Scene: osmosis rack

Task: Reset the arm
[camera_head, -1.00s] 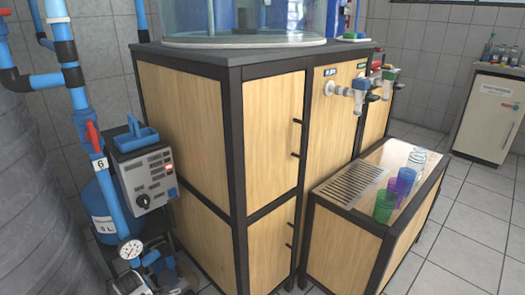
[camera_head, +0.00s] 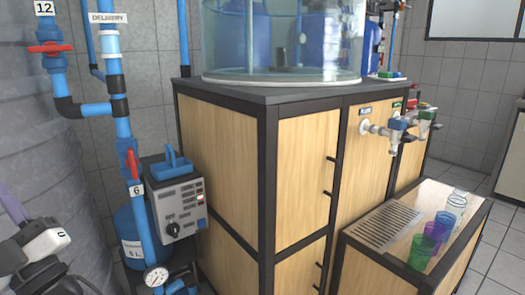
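A white and black jointed part (camera_head: 42,242) with dark hoses shows at the lower left corner. It looks like part of my arm, but most of it is cut off by the picture edge. A blurred purple bar (camera_head: 14,206) rises from beside it and runs out at the left edge. I cannot tell what the bar belongs to. No gripper fingers can be made out, and nothing held shows.
A wood-panelled cabinet (camera_head: 300,180) bears a clear tank (camera_head: 285,45). A low bench (camera_head: 405,190) holds cups. A grey control box (camera_head: 178,205), blue pipes (camera_head: 115,75), a red-handled valve (camera_head: 50,48) and a gauge (camera_head: 156,277) crowd the left. Some tiled floor (camera_head: 492,260) is free at right.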

